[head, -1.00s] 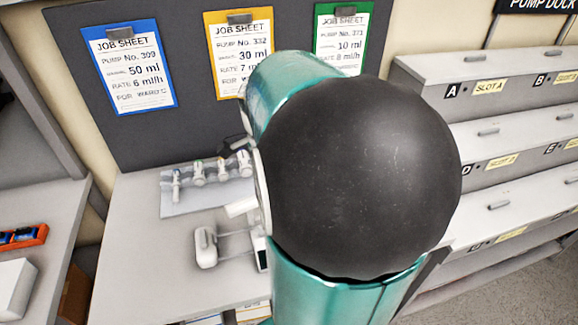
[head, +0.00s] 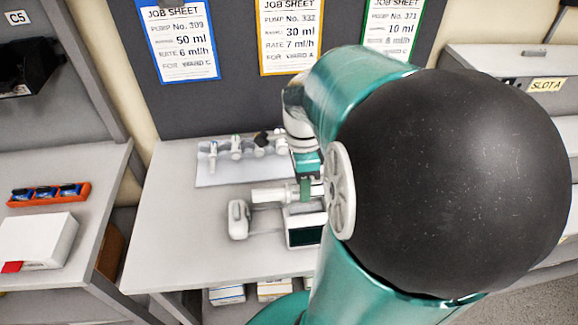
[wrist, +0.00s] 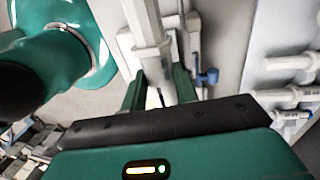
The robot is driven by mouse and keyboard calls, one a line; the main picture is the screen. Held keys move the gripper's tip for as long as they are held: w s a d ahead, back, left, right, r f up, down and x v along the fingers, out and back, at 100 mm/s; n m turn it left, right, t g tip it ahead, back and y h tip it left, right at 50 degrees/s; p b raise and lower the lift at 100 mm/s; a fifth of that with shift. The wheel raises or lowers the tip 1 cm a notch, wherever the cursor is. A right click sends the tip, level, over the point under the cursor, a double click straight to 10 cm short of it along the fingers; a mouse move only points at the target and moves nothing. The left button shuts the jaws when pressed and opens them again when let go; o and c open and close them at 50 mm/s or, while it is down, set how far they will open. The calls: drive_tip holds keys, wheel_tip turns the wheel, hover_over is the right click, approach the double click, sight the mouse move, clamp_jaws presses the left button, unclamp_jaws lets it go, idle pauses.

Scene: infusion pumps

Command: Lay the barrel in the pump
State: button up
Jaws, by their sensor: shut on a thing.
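My gripper (head: 306,188) is mostly behind my arm in the head view. It is shut on a white syringe barrel (head: 268,194), which lies level and points left, apparently just above the pump. In the wrist view my gripper (wrist: 158,92) has its green fingers on either side of the barrel (wrist: 149,35). The pump (head: 303,222) has a dark screen in front and a white end block (head: 238,220) on rods to the left. Part of the pump is hidden by my arm. I cannot tell whether the barrel touches it.
A pale tray (head: 222,178) with several syringes lies behind the pump on the grey table (head: 165,255). Job sheets (head: 180,42) hang on the dark board. A side table at left holds an orange rack (head: 48,192) and a white box (head: 38,240). The table's left front is clear.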

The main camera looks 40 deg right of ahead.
sight(302, 213)
drive_tip(key=shift+w+f, duration=0.15)
drive_tip(key=shift+f, duration=2.9)
drive_tip(key=shift+f, duration=0.3)
drive_tip(key=o, duration=0.5)
drive_tip(key=shift+c, duration=0.2)
drive_tip(key=shift+r, duration=0.1)
drive_tip(key=shift+r, duration=1.85)
